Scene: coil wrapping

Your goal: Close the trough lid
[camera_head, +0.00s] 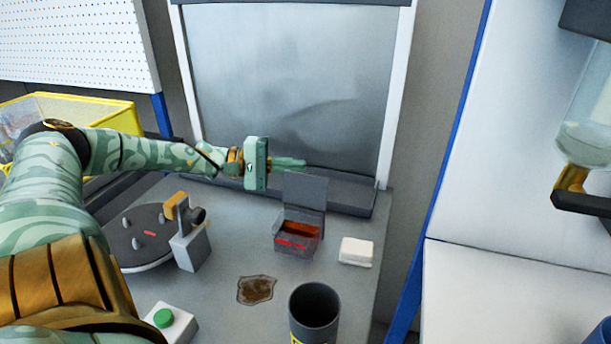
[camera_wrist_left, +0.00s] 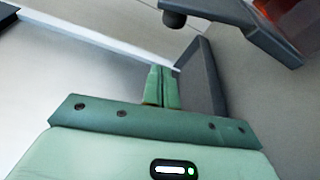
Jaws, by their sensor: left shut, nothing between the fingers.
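The trough (camera_head: 297,238) is a small dark grey box with orange-brown contents and red marks at its front. Its grey lid (camera_head: 304,190) stands upright at the back edge, open. My left gripper (camera_head: 290,163) is shut and empty, behind and slightly left of the raised lid's top. In the left wrist view, the shut green fingers (camera_wrist_left: 162,88) lie beside a dark grey panel, the lid (camera_wrist_left: 203,80). I cannot tell whether they touch it.
A white block (camera_head: 356,252) sits right of the trough. A dark cylinder (camera_head: 314,312) and a brown stain (camera_head: 257,290) are in front. A round dark plate (camera_head: 140,238) with pegs, a grey post (camera_head: 190,249) and a green button (camera_head: 163,318) are left. A grey metal panel (camera_head: 290,80) rises behind.

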